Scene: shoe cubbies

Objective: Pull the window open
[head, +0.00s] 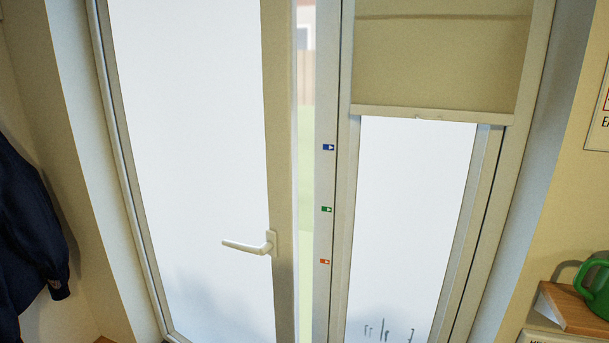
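The window (192,150) is a tall frosted pane in a pale frame, filling the left middle of the head view. Its white lever handle (250,245) sits on the right stile and points left, about level. A narrow gap (306,150) shows between this stile and the fixed post, with green and a brownish fence outside, so the window stands slightly ajar. My gripper is not in view.
The fixed post (327,180) carries blue, green and orange stickers. Right of it is another frosted pane (410,220) with a beige blind (440,60). A dark jacket (28,230) hangs at left. A green watering can (598,285) stands on a wooden shelf (572,312) at lower right.

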